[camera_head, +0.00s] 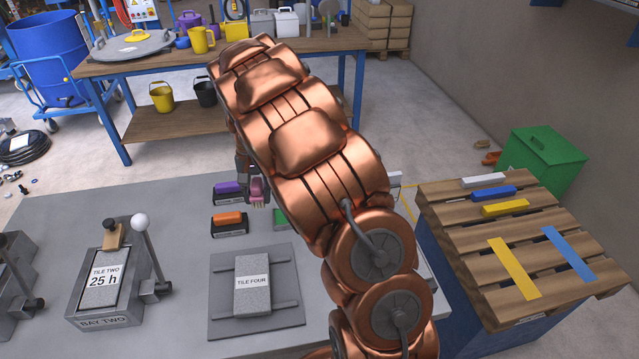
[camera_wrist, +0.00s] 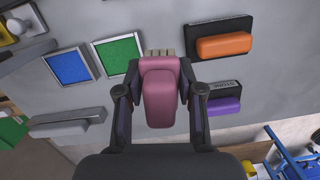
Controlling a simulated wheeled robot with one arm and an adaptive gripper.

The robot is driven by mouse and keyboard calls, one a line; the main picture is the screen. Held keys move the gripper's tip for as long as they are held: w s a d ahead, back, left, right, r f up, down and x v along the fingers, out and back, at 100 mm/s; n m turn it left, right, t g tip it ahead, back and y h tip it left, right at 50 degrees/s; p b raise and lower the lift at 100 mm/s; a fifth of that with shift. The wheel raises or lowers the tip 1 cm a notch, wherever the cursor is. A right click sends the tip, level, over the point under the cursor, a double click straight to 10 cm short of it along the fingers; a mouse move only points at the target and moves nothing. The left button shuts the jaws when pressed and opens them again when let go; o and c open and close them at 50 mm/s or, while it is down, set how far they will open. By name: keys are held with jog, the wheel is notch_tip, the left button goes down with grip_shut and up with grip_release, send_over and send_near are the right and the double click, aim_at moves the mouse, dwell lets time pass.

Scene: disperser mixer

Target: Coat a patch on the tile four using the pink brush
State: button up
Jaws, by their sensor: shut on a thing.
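My gripper (camera_head: 249,172) is shut on the pink brush (camera_head: 257,191), above the grey table behind tile four. In the wrist view the pink brush (camera_wrist: 160,92) sits between the two fingers of my gripper (camera_wrist: 159,88), with its pale bristles at the far end. Tile four (camera_head: 252,288) is a grey speckled slab with a white label, lying on a dark grey plate (camera_head: 224,322) with side bars. No coated patch shows on its visible face. The brush is apart from the tile.
An orange block (camera_head: 229,218) and a purple block (camera_head: 229,187) sit on dark holders behind tile four. Blue (camera_wrist: 69,66) and green (camera_wrist: 119,54) squares lie nearby. Tile two (camera_head: 104,285) is in a lever clamp at left. A slatted pallet (camera_head: 470,240) stands right.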

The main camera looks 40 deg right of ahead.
jog(key=s+d+m+t+b, duration=0.1)
jog(key=s+d+m, duration=0.2)
jog(key=d+m, duration=0.5)
jog(key=s+d+m+t+b, duration=0.1)
jog(key=s+d+m, duration=0.3)
jog(key=d+m, duration=0.35)
jog(key=shift+w+a+f+b, duration=0.15)
jog(key=shift+f+b, duration=0.4)
jog(key=shift+f, duration=1.05)
jog(key=shift+a+f+b, duration=0.1)
jog(key=shift+f+b, duration=0.4)
jog(key=shift+f, duration=1.05)
jog(key=shift+f, duration=0.6)
notch_tip(320, 180, up, 7)
jog(key=p, duration=0.2)
dwell(0.8)
